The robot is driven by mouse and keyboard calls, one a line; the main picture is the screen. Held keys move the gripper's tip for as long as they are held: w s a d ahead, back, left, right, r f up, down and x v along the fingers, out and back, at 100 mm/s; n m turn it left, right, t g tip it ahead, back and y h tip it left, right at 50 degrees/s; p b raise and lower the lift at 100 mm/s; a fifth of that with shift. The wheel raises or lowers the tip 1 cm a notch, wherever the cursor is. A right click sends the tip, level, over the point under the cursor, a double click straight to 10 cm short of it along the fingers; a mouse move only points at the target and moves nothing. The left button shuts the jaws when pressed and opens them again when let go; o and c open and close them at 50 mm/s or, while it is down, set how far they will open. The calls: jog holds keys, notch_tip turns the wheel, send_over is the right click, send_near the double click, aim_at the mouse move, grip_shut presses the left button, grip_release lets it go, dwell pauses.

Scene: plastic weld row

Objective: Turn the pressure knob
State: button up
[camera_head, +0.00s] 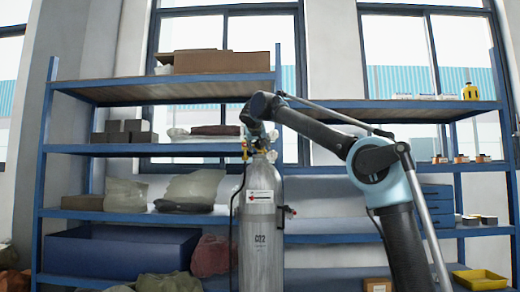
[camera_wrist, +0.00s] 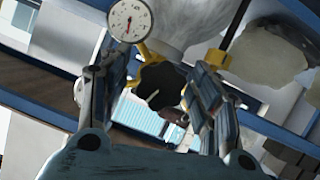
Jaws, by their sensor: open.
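In the wrist view a black lobed knob (camera_wrist: 160,84) with a pale line on its face sits in front of a yellow fitting (camera_wrist: 146,52). The open fingers of my gripper (camera_wrist: 154,76) stand on either side of the knob, with gaps visible on both sides. A round white gauge (camera_wrist: 130,19) is just above the knob. In the head view a grey CO2 cylinder (camera_head: 261,235) stands upright with brass valve parts (camera_head: 262,144) on top. My arm reaches over from the right and ends at these parts; the fingers are too small to make out there.
Blue-framed shelves (camera_head: 180,90) stand behind the cylinder, with boxes, sacks and a yellow bottle (camera_head: 470,91). A second yellow fitting (camera_wrist: 217,58) is close to my right finger in the wrist view. A yellow tray (camera_head: 480,279) is at the lower right.

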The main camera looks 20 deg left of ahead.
jog(key=c, duration=1.1)
jog(key=shift+n, duration=0.4)
jog(key=o, duration=1.1)
jog(key=v, duration=1.1)
jog(key=shift+s, duration=0.4)
